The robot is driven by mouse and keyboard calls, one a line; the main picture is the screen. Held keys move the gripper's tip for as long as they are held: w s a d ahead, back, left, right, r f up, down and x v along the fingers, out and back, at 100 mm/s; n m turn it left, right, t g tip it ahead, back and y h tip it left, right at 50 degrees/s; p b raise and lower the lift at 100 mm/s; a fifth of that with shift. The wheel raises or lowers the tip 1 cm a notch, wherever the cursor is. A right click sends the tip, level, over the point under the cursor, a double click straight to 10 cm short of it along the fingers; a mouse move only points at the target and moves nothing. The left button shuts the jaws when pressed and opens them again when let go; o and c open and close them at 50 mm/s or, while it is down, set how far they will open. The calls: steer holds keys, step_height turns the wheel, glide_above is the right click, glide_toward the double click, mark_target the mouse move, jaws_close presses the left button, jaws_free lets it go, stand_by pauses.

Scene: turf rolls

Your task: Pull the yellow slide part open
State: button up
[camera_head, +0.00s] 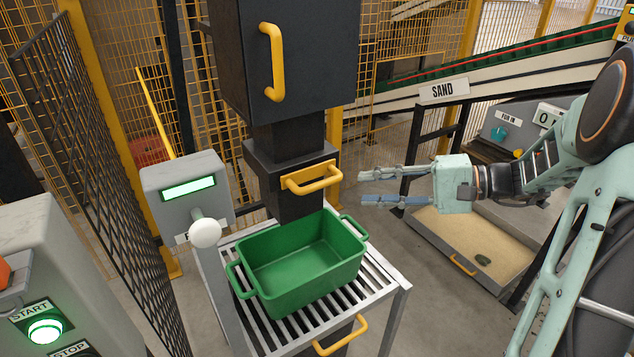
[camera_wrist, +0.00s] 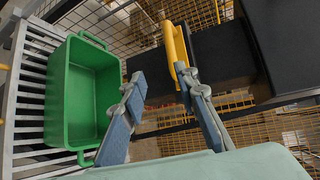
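The yellow slide part (camera_head: 312,178) is a plate with a loop handle at the front of the dark chute, below the large dark box and above the green bin. It looks pushed in against the chute. In the wrist view the yellow slide part (camera_wrist: 172,48) stands ahead of my fingertips. My gripper (camera_head: 362,188) is open and empty, to the right of the handle and apart from it, with its fingers pointing left at about handle height. In the wrist view both fingers of my gripper (camera_wrist: 163,80) are spread, with nothing between them.
A green bin (camera_head: 300,292) stands empty on a slatted grey stand (camera_head: 383,312) below the chute. Other yellow handles are on the upper box (camera_head: 272,60) and below the stand (camera_head: 341,338). A grey lever post (camera_head: 190,190) stands left. A sand tray (camera_head: 470,238) lies right.

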mark_target(326, 185)
steer(key=shift+y, duration=0.7)
steer(key=x, duration=0.7)
steer(key=s+r+x, duration=0.1)
steer(key=x, duration=0.2)
steer(key=shift+a, duration=0.4)
steer(key=shift+c, duration=0.3)
jaws_close()
